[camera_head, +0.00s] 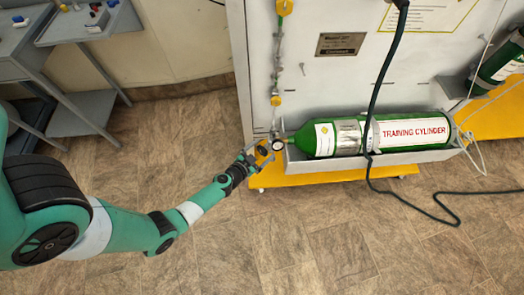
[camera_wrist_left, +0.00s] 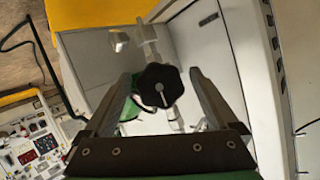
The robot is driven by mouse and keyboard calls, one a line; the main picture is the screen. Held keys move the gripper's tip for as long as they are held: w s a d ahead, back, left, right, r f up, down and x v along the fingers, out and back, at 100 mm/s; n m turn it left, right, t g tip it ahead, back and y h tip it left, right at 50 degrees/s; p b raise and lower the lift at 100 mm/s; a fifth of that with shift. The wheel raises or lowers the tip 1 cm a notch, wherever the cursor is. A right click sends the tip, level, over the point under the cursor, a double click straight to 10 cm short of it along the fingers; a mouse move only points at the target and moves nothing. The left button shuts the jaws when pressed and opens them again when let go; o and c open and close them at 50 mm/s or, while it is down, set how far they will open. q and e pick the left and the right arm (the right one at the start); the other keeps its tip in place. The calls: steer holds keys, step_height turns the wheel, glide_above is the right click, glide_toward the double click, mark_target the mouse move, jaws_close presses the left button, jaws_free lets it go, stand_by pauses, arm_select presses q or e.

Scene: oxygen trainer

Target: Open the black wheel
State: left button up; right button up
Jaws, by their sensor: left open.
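The black wheel (camera_wrist_left: 158,85) is a lobed knob with a light mark on its face. In the left wrist view it lies between the two open fingers of my left gripper (camera_wrist_left: 160,88), with a visible gap on each side. In the head view my left gripper (camera_head: 256,153) is at the left end of the green training cylinder (camera_head: 405,132), near a small round gauge (camera_head: 277,145). The wheel cannot be made out clearly there. My right gripper is not in view.
The cylinder lies in a grey tray (camera_head: 380,156) on a yellow-based white panel (camera_head: 330,80). A dark hose (camera_head: 383,70) hangs in front of the cylinder and runs onto the floor. A grey cart (camera_head: 85,30) stands at the upper left. The tiled floor is largely clear.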

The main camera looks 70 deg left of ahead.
arm_select(q)
steer(key=c, duration=1.4)
steer(key=shift+o, duration=0.2)
steer(key=shift+r+n+p, duration=0.15)
steer(key=shift+n+p, duration=0.15)
steer(key=shift+n, duration=0.1)
steer(key=shift+n+t+h, duration=0.3)
steer(key=shift+n+h, duration=0.2)
steer(key=shift+n, duration=0.1)
steer(key=shift+n+h+b, duration=0.35)
steer(key=shift+n+h, duration=0.05)
steer(key=shift+n, duration=0.1)
steer(key=o, duration=1.4)
steer(key=shift+c, duration=0.2)
steer(key=p+v, duration=0.2)
steer(key=v, duration=0.9)
steer(key=shift+s+d, duration=0.15)
steer(key=shift+s, duration=0.2)
